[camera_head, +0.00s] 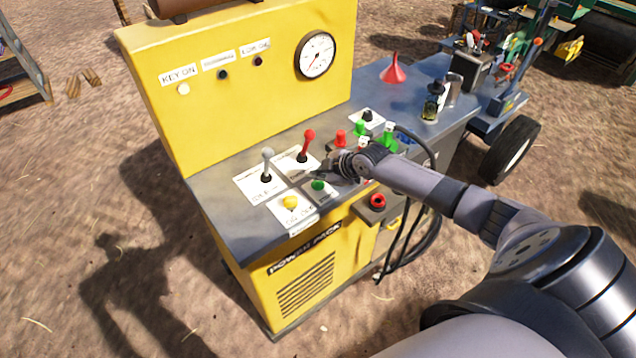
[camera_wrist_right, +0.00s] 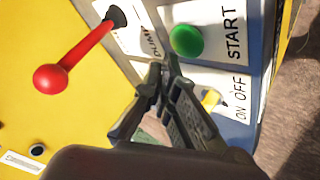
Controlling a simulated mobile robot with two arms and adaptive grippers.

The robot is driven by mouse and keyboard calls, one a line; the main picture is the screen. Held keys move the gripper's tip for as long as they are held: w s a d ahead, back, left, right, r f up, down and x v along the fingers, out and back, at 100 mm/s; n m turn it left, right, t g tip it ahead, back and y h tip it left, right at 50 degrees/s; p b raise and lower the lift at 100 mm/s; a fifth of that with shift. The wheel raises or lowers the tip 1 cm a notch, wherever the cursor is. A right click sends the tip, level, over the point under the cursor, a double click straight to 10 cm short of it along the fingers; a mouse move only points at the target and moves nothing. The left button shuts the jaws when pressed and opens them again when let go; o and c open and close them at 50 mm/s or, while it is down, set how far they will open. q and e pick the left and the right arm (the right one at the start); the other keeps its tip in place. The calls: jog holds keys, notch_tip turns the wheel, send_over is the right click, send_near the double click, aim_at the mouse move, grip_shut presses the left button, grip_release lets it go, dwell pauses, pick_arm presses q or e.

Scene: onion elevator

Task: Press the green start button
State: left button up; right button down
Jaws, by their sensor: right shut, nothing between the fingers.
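The green start button (camera_head: 318,185) is a round green knob on a pale plate on the grey control shelf of the yellow power pack. In the right wrist view the green button (camera_wrist_right: 186,40) sits beside the printed word START. My right gripper (camera_head: 327,171) is shut and empty, pointing down at the shelf just beyond the button. In the wrist view the fingertips of my right gripper (camera_wrist_right: 164,66) appear just below the button, with a strip of plate visible between. Whether they touch the plate is unclear. My left gripper is not in view.
A red-knobbed lever (camera_head: 308,142) and a grey-knobbed lever (camera_head: 267,162) stand behind and left of the button. A yellow knob (camera_head: 290,202) is at its left, on the ON OFF plate. A red button (camera_head: 377,201) is on the front edge. Several red and green fittings stand behind my wrist.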

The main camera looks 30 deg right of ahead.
aim_at(317, 185)
jog(key=shift+f, duration=0.15)
jog(key=shift+f+b, duration=0.3)
jog(key=shift+b, duration=0.1)
jog(key=shift+f+b, duration=0.6)
jog(key=shift+f, duration=0.05)
dwell(0.7)
jog(key=shift+r, duration=0.1)
jog(key=shift+r+p, duration=0.8)
jog(key=shift+r, duration=0.15)
jog(key=shift+r, duration=0.1)
notch_tip(317, 185, up, 5)
jog(key=p, duration=0.4)
dwell(0.7)
